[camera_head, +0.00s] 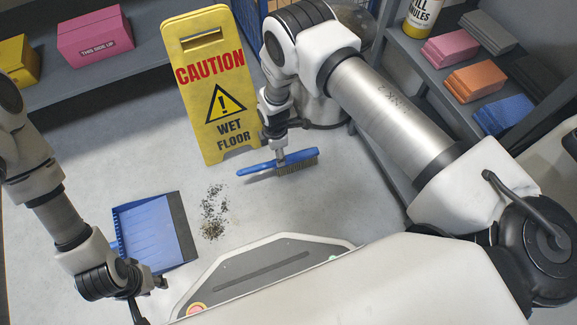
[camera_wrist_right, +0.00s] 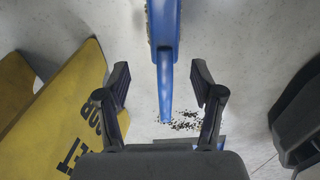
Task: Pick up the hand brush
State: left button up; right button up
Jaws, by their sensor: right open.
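The hand brush (camera_head: 292,163) has a blue back and handle and dark bristles. It is near the foot of the yellow caution sign, its handle pointing left. My right gripper (camera_head: 280,153) is over the brush from above. In the right wrist view, the blue brush (camera_wrist_right: 164,45) shows between the two spread fingers of this gripper (camera_wrist_right: 159,88), with a gap on both sides. My left gripper (camera_head: 148,298) is at the lower left, beside the dustpan's near edge, its dark fingers apart and nothing seen between them.
A yellow wet-floor sign (camera_head: 208,90) stands close behind the brush. A blue dustpan (camera_head: 150,232) lies on the left, with dark debris (camera_head: 214,210) beside it. Shelves with a pink box (camera_head: 95,35) and coloured stacks (camera_head: 476,80) line the back left and right. My base fills the front.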

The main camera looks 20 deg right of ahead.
aim_at(298, 156)
jog(key=f+b, duration=0.1)
jog(key=f, duration=0.1)
jog(key=f+b, duration=0.3)
jog(key=f, duration=0.1)
jog(key=shift+s+f+b, duration=0.2)
jog(key=shift+s+b, duration=0.1)
jog(key=shift+b, duration=0.1)
jog(key=shift+r, duration=0.2)
grip_shut()
jog(key=shift+r+p, duration=0.1)
jog(key=shift+p, duration=0.2)
